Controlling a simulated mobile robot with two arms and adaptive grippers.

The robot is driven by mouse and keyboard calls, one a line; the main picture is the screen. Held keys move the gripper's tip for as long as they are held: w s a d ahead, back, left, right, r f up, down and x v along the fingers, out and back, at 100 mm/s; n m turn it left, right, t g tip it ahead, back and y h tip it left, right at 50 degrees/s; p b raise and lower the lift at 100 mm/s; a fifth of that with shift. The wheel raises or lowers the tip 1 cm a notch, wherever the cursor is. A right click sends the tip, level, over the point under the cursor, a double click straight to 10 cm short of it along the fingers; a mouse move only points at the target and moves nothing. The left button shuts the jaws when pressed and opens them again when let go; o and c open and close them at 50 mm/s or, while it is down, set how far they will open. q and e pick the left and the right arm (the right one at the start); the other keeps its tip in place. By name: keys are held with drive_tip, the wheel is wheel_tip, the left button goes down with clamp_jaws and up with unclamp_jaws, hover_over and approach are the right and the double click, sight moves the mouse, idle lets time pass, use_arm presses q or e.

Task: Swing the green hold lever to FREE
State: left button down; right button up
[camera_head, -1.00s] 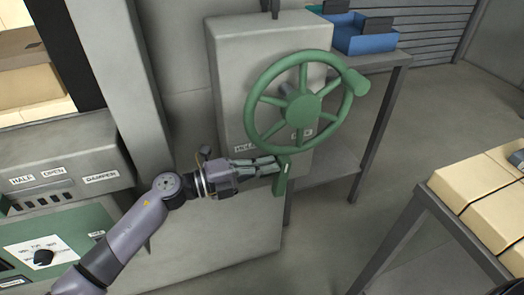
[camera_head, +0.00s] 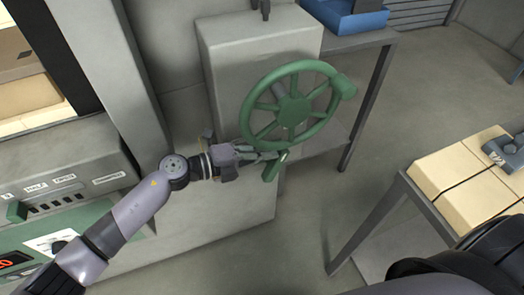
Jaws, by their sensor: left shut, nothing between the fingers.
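The green hold lever (camera_head: 274,168) hangs below the green handwheel (camera_head: 292,108) on the front of a grey cabinet (camera_head: 230,60). Its lower end tilts down and to the left. My left gripper (camera_head: 275,155) is shut with nothing between its fingers. Its fingertips are at the upper part of the lever, from the left; whether they touch it I cannot tell. The wheel and gripper hide the lever's pivot and the labels around it. My right gripper is not in view.
A grey control panel (camera_head: 60,180) with switches and a small green handle (camera_head: 16,212) stands at left. Strapped tan boxes (camera_head: 450,170) with a grey tool (camera_head: 503,152) lie on a table at right. A blue tray (camera_head: 345,18) is behind. Floor between is clear.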

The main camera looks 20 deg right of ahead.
sight(268, 164)
use_arm(q)
drive_tip(key=shift+d+r, duration=0.25)
drive_tip(key=shift+d, duration=0.1)
idle(0.6)
wheel_tip(268, 164, up, 10)
idle(0.4)
idle(0.4)
